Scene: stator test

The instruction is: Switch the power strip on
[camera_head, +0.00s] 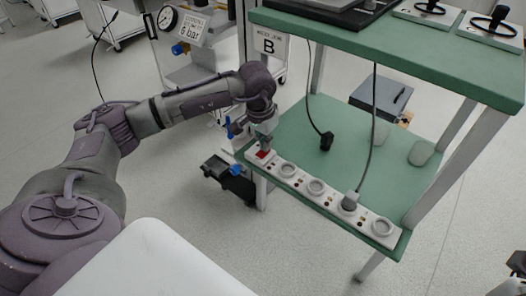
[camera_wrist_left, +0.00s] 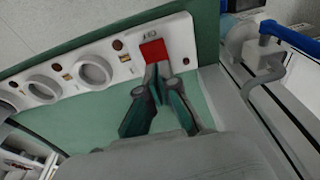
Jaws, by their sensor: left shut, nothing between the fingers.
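The white power strip (camera_head: 301,182) runs along the front edge of the green lower shelf, with several round sockets. Its red switch (camera_head: 263,154) is at the strip's left end. A grey plug (camera_head: 350,201) sits in one socket toward the right. My left gripper (camera_head: 264,143) is shut and empty, pointing down at the switch. In the left wrist view the red switch (camera_wrist_left: 154,51) shows just beyond the closed fingertips (camera_wrist_left: 157,70); I cannot tell whether they touch it. Whether the switch is pressed is unclear. My right gripper is not clearly in view.
The green lower shelf (camera_head: 300,124) has a loose black plug (camera_head: 326,141) hanging above or resting on it. The green upper shelf (camera_head: 430,52) overhangs the back. A table leg (camera_head: 452,165) stands at the right. A gauge stand with a "6 bar" sign (camera_head: 193,29) is behind my left arm.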

